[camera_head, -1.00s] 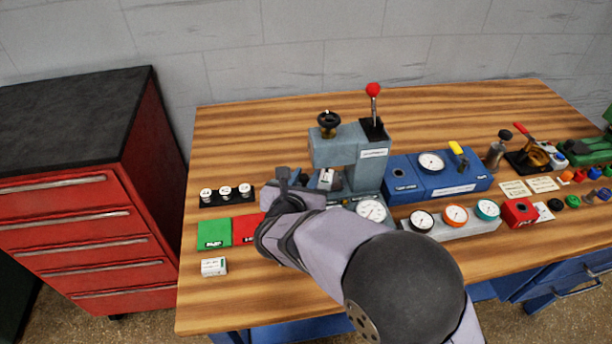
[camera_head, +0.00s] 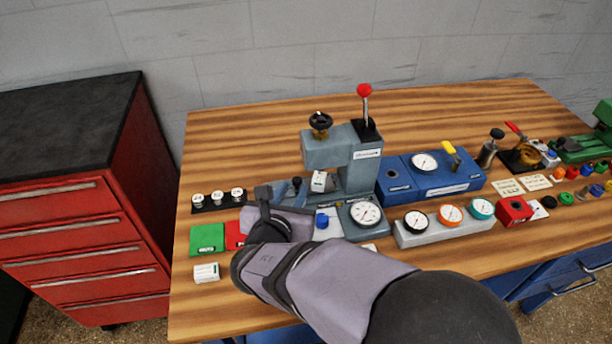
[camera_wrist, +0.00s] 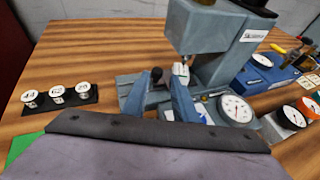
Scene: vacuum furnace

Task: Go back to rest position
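My gripper (camera_head: 280,192) is in front of the left side of the grey-blue press-like device (camera_head: 357,165), above the wooden bench. In the wrist view its two blue-grey fingers (camera_wrist: 159,92) stand apart with a gap between them, and no object is held. A small dark knob (camera_wrist: 156,74) shows in that gap, beyond the fingers. The device has a black handwheel (camera_head: 320,122), a red-ball lever (camera_head: 364,91) and a round dial (camera_head: 366,212). My forearm hides part of the bench front and the red pad.
Three round numbered pieces stand in a black holder (camera_head: 219,201) at left. A green pad (camera_head: 207,238), a partly hidden red pad (camera_head: 235,235) and a white box (camera_head: 206,272) lie nearby. Blue gauge unit (camera_head: 430,179) and three-dial block (camera_head: 445,231) stand right. The bench's back left is clear.

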